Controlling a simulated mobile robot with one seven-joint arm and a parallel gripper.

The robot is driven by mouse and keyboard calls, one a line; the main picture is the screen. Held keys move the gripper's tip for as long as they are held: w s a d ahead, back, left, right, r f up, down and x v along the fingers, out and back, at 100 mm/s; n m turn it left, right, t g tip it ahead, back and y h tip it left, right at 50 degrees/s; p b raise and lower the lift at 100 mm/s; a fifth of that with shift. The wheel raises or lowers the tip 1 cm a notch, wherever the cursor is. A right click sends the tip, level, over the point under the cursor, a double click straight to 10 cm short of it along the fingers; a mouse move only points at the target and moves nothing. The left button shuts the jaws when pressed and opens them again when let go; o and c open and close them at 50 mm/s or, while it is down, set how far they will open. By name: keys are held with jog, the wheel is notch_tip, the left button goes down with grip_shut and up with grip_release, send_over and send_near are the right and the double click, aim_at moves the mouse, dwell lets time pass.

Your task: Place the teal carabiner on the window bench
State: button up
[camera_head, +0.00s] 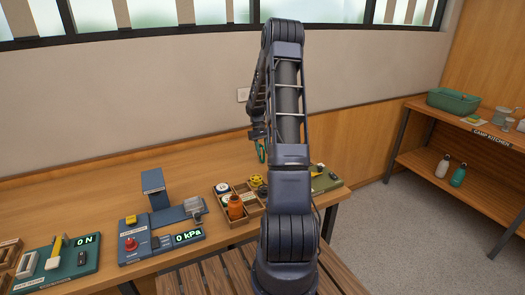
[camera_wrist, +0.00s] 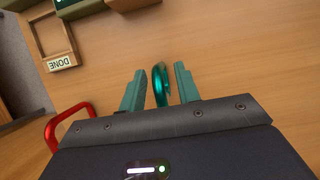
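The teal carabiner (camera_wrist: 161,86) is between the two fingers of my gripper (camera_wrist: 160,88) in the wrist view, seen nearly edge-on. My gripper appears shut on it, though slim gaps show beside it. In the head view the teal carabiner (camera_head: 262,150) shows as a small loop below my gripper (camera_head: 259,136), partly hidden by my arm. The window bench (camera_head: 90,195) is the long wooden top along the wall under the windows. Its bare wood (camera_wrist: 240,60) fills most of the wrist view, beneath my gripper.
A red carabiner (camera_wrist: 57,124) is at the wrist view's left, partly hidden by my gripper body. A wooden tray with a DONE label (camera_wrist: 62,62) lies beyond. A divided box (camera_head: 224,199), a kPa device (camera_head: 160,238) and a 0 N board (camera_head: 60,265) occupy the bench.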

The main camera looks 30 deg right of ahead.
jog(key=v, duration=1.1)
jog(key=s+a+r+t, duration=0.1)
jog(key=s+a+r, duration=0.2)
jog(key=r, duration=0.3)
jog(key=s+a+r+t, duration=0.1)
jog(key=s+a+r, duration=0.2)
jog(key=a+r, duration=0.15)
jog(key=s+a+r+t+h, duration=0.1)
jog(key=s+a+r, duration=0.25)
jog(key=s, duration=0.25)
jog(key=s+a+r+t, duration=0.1)
jog(key=s+a+r, duration=0.2)
jog(key=s+r, duration=0.2)
jog(key=s+a+t, duration=0.2)
jog(key=s+a, duration=0.1)
jog(key=s, duration=0.8)
jog(key=s+a+t+y, duration=0.1)
jog(key=s+a+t, duration=0.2)
jog(key=s, duration=0.8)
jog(key=shift+s+a, duration=0.2)
jog(key=shift+a, duration=0.6)
